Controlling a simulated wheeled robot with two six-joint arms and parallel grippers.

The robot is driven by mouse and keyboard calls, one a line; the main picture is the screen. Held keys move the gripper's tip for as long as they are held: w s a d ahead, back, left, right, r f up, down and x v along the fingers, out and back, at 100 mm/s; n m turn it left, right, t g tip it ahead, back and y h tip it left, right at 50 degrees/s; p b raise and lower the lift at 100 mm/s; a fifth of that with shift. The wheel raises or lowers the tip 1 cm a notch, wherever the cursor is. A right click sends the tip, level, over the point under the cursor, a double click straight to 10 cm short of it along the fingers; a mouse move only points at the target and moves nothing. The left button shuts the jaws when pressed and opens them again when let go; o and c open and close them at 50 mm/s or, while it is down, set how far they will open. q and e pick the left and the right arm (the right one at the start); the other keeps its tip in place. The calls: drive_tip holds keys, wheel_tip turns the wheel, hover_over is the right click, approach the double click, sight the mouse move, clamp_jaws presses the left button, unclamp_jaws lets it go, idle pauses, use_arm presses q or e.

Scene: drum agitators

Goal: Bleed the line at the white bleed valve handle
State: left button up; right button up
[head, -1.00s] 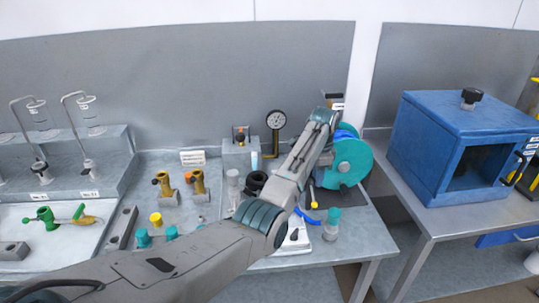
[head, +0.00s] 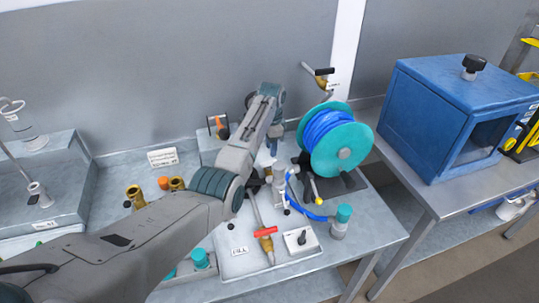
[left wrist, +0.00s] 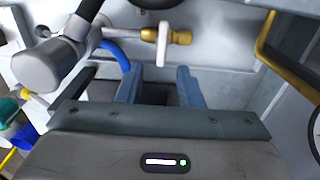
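The white bleed valve handle (left wrist: 163,43) shows in the left wrist view as a short white bar on a brass fitting (left wrist: 181,37). A white pipe and a blue hose lie to its left. My left gripper (left wrist: 157,72) is open and empty, its two blue-grey fingers apart below the handle in that view and not touching it. In the head view my left gripper (head: 273,142) points down just left of the hose reel. I cannot make out the white handle clearly there, with my arm beside it. My right gripper is not in view.
A teal reel with blue hose (head: 338,140) stands right of my gripper. A red handle (head: 266,233) on a brass valve lies in front. A teal-capped bottle (head: 341,220) stands near the bench edge. A blue box (head: 455,110) sits on the right bench.

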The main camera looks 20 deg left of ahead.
sight(270, 161)
use_arm(q)
drive_tip(key=f, duration=0.5)
drive_tip(key=shift+w+a+f, duration=0.1)
drive_tip(key=shift+a+f, duration=0.15)
drive_tip(key=shift+f, duration=0.05)
drive_tip(key=shift+d+f, duration=0.1)
drive_tip(key=shift+f, duration=0.2)
drive_tip(key=shift+c, duration=0.2)
clamp_jaws()
